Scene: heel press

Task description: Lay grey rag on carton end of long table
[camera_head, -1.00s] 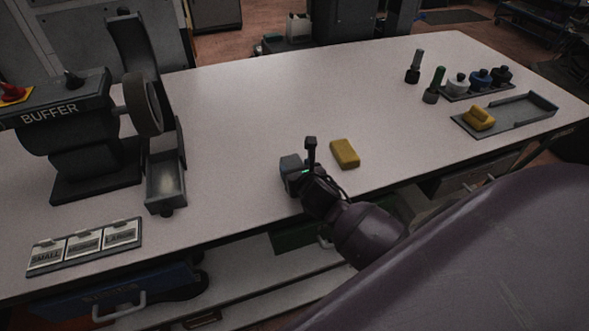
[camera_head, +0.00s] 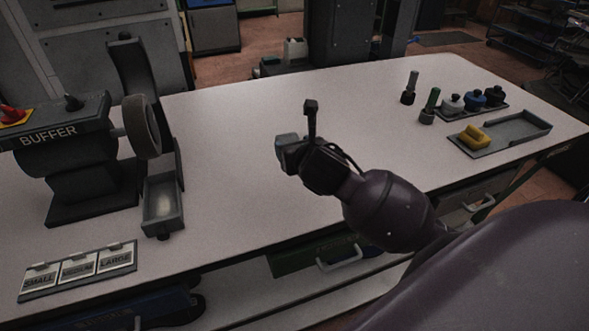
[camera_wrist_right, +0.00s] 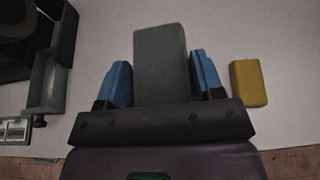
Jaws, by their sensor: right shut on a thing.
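The grey rag (camera_wrist_right: 161,62) looks like a flat grey block. It sits between the two blue fingers of my right gripper (camera_wrist_right: 162,80) in the right wrist view, with the white table top behind it. In the head view the rag (camera_head: 287,143) shows small at the end of my right gripper (camera_head: 290,156), over the middle of the long table (camera_head: 225,120). It appears held above the table; the height is hard to judge. My left gripper is out of view. I see no carton in these frames.
A buffer machine (camera_head: 70,155) and a grey tray (camera_head: 163,205) stand at left, with a size-label plate (camera_head: 78,270) in front. A yellow block (camera_wrist_right: 248,83) lies right of my gripper.

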